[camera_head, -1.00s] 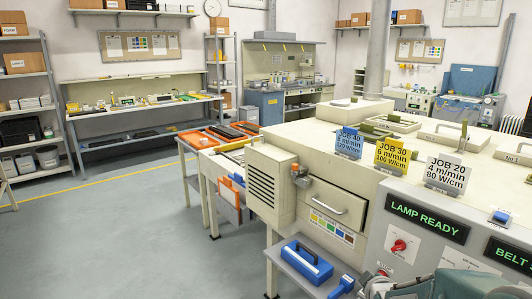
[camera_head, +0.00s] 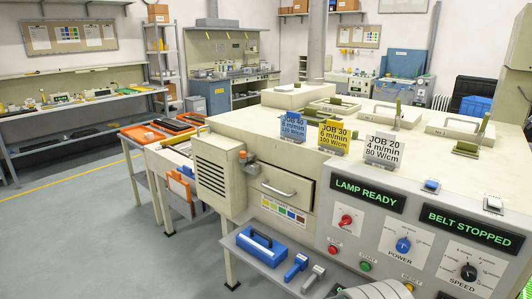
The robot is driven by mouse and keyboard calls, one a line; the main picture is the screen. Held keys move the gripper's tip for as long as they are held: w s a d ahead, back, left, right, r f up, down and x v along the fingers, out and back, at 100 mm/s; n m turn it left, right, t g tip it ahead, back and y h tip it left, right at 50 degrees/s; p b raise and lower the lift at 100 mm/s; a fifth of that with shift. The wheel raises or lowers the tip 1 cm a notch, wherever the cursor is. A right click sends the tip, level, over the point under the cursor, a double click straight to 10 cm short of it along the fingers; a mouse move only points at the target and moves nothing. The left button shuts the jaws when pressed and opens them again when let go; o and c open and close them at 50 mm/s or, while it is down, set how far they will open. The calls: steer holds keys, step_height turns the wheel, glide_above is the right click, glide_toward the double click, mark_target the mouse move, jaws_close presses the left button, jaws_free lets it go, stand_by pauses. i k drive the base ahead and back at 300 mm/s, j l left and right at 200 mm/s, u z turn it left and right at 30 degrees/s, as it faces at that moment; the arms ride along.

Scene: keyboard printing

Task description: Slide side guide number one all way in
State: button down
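I cannot pick out side guide number one for certain in the head view. A large cream machine (camera_head: 215,140) with a control panel (camera_head: 385,235) fills the right half. My gripper is not in view. A pale ribbed shape at the bottom edge may be part of my arm.
Displays read LAMP READY (camera_head: 367,195) and BELT STOPPED (camera_head: 468,229). Job cards (camera_head: 334,137) stand on the machine's edge. Orange trays (camera_head: 150,133) sit on a side table. Floor (camera_head: 85,220) is clear at left.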

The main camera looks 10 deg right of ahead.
mark_target(165, 143)
steer(key=z, duration=2.15)
steer(key=u, duration=2.6)
steer(key=i+u, duration=0.2)
steer(key=i, duration=0.45)
steer(key=i+u, duration=0.1)
steer(key=i, duration=1.35)
